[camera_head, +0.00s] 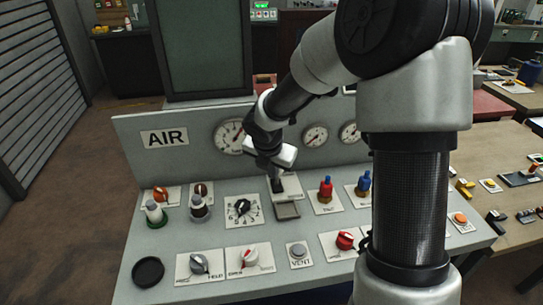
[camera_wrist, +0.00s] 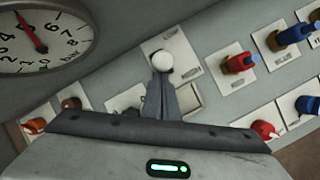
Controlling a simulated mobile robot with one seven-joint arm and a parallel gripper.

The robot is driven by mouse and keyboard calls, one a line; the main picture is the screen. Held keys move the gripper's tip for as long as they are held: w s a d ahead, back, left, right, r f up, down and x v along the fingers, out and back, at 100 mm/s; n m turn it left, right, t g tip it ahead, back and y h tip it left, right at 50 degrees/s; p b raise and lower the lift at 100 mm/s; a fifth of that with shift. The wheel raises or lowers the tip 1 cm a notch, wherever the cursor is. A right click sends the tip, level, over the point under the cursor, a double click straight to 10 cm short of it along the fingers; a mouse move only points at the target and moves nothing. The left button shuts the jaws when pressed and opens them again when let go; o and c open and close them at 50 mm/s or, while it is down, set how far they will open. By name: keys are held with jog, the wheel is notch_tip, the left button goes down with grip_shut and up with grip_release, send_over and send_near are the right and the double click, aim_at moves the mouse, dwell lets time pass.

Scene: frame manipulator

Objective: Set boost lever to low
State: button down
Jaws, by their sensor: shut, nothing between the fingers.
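A lever with a white ball knob (camera_wrist: 162,63) stands on a pale plate in the wrist view. I cannot read its label, so I cannot confirm it is the boost lever. My gripper (camera_wrist: 160,78) is shut and empty, its fingertips right by the ball; I cannot tell whether they touch it. In the head view my gripper (camera_head: 277,187) points down over the pale plate (camera_head: 291,186) in the middle of the console and hides the lever there.
The grey console (camera_head: 150,190) carries an AIR sign (camera_head: 164,138) and round gauges (camera_head: 229,136). A black rotary dial (camera_head: 242,208) is left of my gripper; red valve (camera_head: 326,190) and blue valve (camera_head: 363,184) are right. A VENT button (camera_head: 297,251) sits in front.

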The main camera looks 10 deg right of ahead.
jog(key=w+p, duration=0.2)
jog(key=w+r+p, duration=0.1)
jog(key=w, duration=0.1)
jog(key=shift+w+p, duration=0.3)
jog(key=shift+p, duration=0.1)
jog(key=shift+r, duration=0.15)
jog(key=shift+r+p, duration=0.65)
jog(key=shift+p, duration=0.2)
